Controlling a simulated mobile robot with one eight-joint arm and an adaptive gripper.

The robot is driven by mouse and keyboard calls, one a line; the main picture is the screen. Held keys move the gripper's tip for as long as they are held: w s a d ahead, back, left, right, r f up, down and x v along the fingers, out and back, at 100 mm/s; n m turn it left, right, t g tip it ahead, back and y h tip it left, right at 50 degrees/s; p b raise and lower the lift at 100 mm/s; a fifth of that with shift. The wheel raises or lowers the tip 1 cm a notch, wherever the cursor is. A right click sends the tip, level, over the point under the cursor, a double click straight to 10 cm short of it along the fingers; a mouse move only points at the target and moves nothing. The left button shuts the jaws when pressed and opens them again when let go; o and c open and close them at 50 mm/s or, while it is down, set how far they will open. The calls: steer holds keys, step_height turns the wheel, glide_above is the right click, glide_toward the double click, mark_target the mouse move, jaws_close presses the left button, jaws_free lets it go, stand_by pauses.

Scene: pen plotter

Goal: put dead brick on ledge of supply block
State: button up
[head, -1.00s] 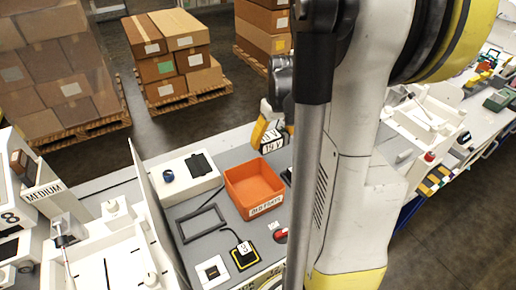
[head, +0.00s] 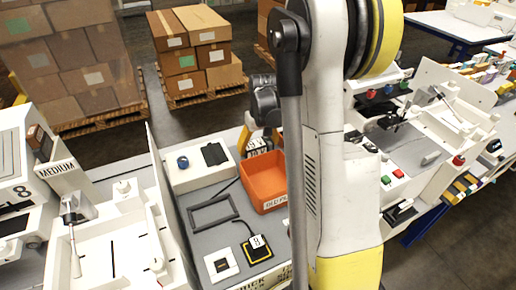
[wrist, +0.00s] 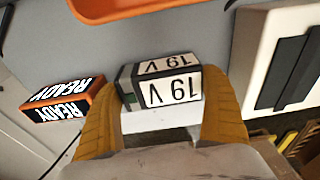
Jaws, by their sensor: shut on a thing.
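My gripper (head: 259,135) is shut on a white and dark brick (wrist: 166,84) labelled "19 V". I take it to be the dead brick. In the wrist view the brick sits between the two yellow fingers, its label upside down. In the head view the brick (head: 260,150) is behind the orange bin and right of the supply block. The supply block (head: 184,182) is white, with a blue knob and a black part on top. A white block with black strips (wrist: 262,52) shows at the right of the wrist view, apart from the brick.
An orange bin (head: 258,190) stands in front of my gripper. An orange and black brick labelled "READY" (wrist: 62,103) is left of my fingers in the wrist view. A black frame (head: 213,214) and a yellow-edged black pad (head: 256,252) lie on the grey bench.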

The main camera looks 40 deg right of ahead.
mark_target(260, 147)
steer(key=shift+r, duration=0.1)
steer(key=o, duration=1.1)
step_height(260, 147, up, 12)
steer(key=s+p, duration=0.2)
steer(key=p, duration=0.2)
steer(key=s+a+r+n+t, duration=0.1)
steer(key=s+a+r, duration=0.15)
steer(key=a, duration=0.45)
steer(key=s+a+r+t, duration=0.1)
steer(key=s+a+r, duration=0.1)
steer(key=a+r, duration=0.3)
steer(key=s+a+n+t, duration=0.2)
steer(key=s+a+t, duration=0.1)
steer(key=s+a, duration=0.6)
steer(key=a, duration=0.4)
steer(key=shift+s+t, duration=0.3)
steer(key=shift+s, duration=0.1)
steer(key=shift+a+f, duration=0.1)
